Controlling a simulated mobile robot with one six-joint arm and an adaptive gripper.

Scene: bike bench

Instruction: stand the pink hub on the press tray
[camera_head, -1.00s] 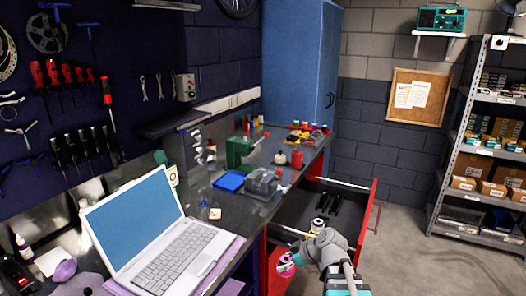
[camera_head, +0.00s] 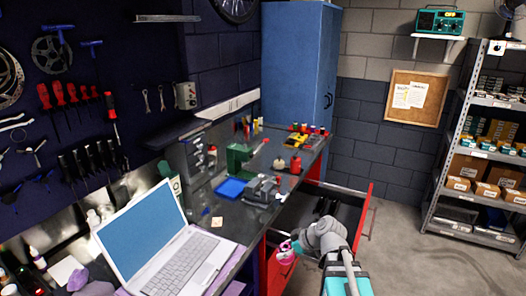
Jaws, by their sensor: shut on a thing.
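The pink hub (camera_head: 285,252) is small in the head view, low and right of centre. My gripper (camera_head: 293,246) is shut on it, and the fingers hide part of it. The gripper holds it in front of the red drawer unit, right of the bench's front edge. A flat blue tray (camera_head: 230,188) lies on the bench beside a grey metal device (camera_head: 262,189). I cannot tell for sure which of these is the press tray.
A red drawer (camera_head: 360,215) stands open behind my gripper, with dark items inside. An open laptop (camera_head: 180,262) fills the near bench. A green box (camera_head: 238,157) and a red container (camera_head: 296,164) stand farther back. Bare bench (camera_head: 245,213) shows in front of the blue tray.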

